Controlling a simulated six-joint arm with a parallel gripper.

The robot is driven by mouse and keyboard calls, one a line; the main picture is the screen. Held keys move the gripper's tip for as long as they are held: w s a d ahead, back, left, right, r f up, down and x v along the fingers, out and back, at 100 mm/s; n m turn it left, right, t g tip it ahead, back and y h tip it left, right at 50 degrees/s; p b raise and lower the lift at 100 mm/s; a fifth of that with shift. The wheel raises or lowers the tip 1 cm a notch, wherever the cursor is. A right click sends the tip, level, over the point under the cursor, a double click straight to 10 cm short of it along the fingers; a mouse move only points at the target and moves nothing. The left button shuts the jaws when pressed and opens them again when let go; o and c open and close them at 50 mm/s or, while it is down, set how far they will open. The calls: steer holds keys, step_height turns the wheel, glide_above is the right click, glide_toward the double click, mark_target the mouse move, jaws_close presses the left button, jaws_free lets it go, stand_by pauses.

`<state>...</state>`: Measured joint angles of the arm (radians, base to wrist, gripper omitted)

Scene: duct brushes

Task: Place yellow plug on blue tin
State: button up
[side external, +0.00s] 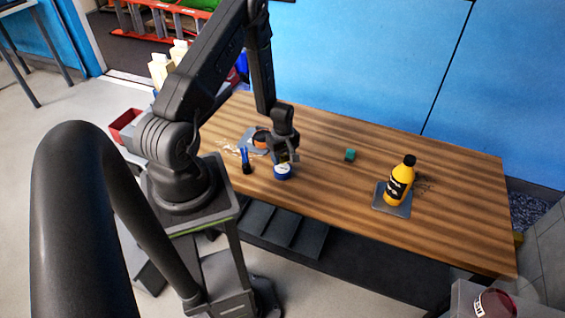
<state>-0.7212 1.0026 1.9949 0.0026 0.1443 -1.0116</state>
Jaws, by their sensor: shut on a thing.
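The blue tin (283,173), with a white band or lid, stands on the wooden table near its front edge. My gripper (285,158) points down right above the tin. It is shut on a small yellow thing, most likely the yellow plug (283,158), mostly hidden by the fingers. The plug is at or just above the top of the tin; I cannot tell whether they touch.
Left of the tin stand a dark blue bottle-like object (246,161) and an orange-and-dark item (260,142) by a grey plate. A teal block (350,155) lies right. A yellow bottle (399,182) with a black cap stands on a grey mat (379,203). Table (455,222) between is clear.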

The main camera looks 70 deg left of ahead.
mark_target(283, 158)
steer(key=shift+f, duration=1.65)
steer(key=shift+f, duration=0.1)
steer(key=o, duration=0.9)
